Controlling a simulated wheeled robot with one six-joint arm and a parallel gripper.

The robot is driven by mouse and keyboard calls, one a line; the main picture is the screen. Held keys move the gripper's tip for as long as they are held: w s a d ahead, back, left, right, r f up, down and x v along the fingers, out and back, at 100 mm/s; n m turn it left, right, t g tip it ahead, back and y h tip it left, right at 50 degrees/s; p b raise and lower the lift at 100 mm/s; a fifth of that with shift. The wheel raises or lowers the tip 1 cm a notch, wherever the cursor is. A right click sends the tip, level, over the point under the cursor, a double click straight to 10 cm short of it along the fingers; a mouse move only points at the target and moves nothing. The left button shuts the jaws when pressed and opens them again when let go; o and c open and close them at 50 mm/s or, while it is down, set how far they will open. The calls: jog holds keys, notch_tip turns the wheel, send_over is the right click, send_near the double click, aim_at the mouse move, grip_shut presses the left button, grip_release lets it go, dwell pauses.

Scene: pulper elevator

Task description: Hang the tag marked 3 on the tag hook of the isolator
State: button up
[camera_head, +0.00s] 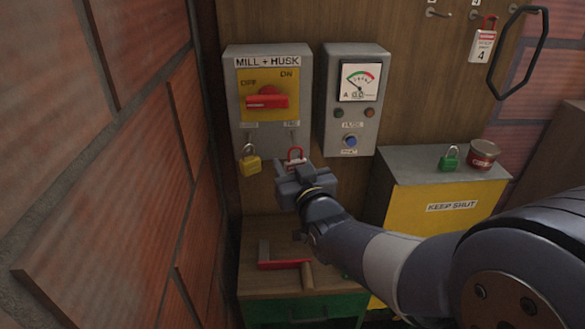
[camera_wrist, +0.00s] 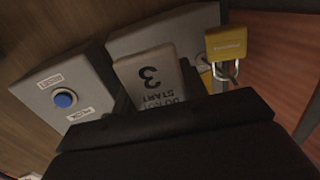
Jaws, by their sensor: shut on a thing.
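The isolator (camera_head: 232,95), labelled MILL + HUSK, is a grey box with a yellow plate and red handle. A yellow padlock (camera_head: 250,164) hangs under its left side; it also shows in the wrist view (camera_wrist: 226,42). My gripper (camera_head: 302,178) is shut on the white tag marked 3 (camera_wrist: 150,74), just below the isolator's lower right. The tag's figure appears upside down in the wrist view. Its red loop (camera_head: 295,153) stands above my gripper, close under the isolator's lower edge. I cannot tell whether the loop is around the tag hook.
A grey meter box (camera_head: 330,130) with a blue button is right of the isolator. A tag marked 4 (camera_head: 481,46) hangs at upper right. A green padlock (camera_head: 449,163) and a red tin (camera_head: 483,154) stand on the KEEP SHUT cabinet (camera_head: 415,206). A brick wall is close on the left.

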jog(key=w, duration=0.1)
jog(key=w+f, duration=0.1)
jog(key=w, duration=0.1)
jog(key=shift+w+f+b, duration=0.15)
jog(key=shift+w+b, duration=0.15)
jog(key=shift+b, duration=0.4)
dwell(0.5)
jog(key=o, duration=1.1)
jog(key=shift+c, duration=0.2)
jog(key=b+v, duration=0.3)
jog(key=v, duration=0.7)
jog(key=shift+s+d, duration=0.15)
jog(key=shift+s, duration=0.2)
